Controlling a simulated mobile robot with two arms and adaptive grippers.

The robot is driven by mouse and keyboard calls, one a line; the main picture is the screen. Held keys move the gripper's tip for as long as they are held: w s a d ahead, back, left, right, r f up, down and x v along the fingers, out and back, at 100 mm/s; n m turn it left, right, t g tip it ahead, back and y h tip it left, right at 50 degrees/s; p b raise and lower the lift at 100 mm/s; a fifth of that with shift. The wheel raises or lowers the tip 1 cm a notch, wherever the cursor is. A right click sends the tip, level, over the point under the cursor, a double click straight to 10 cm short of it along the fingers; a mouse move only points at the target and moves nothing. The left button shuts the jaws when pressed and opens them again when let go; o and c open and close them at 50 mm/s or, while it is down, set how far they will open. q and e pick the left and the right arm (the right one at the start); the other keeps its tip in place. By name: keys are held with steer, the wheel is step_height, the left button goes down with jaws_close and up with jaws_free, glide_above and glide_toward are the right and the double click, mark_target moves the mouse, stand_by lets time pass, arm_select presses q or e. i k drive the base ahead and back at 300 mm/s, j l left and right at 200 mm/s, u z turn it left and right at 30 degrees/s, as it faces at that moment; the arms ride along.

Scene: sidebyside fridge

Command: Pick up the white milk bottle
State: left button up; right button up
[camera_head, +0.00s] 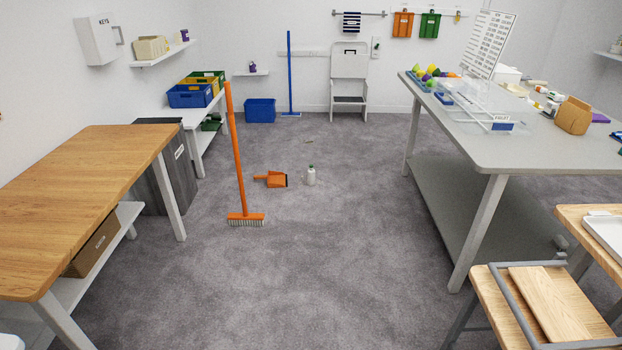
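A small white bottle (310,176) with a dark green cap stands upright on the grey carpet near the middle of the head view. It looks like the milk bottle, but its label is too small to read. An orange dustpan (273,179) lies on the floor just left of it, a small gap apart. Neither of my grippers shows in the head view.
An orange broom (238,165) stands upright left of the dustpan. A wooden table (90,190) is at the left, a grey table (500,150) at the right, and a wooden-topped cart (500,310) at front right. The carpet between (330,260) is clear.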

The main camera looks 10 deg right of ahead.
mark_target(311, 172)
steer(key=i+z, duration=0.2)
steer(key=i, duration=2.6)
steer(key=l, duration=0.05)
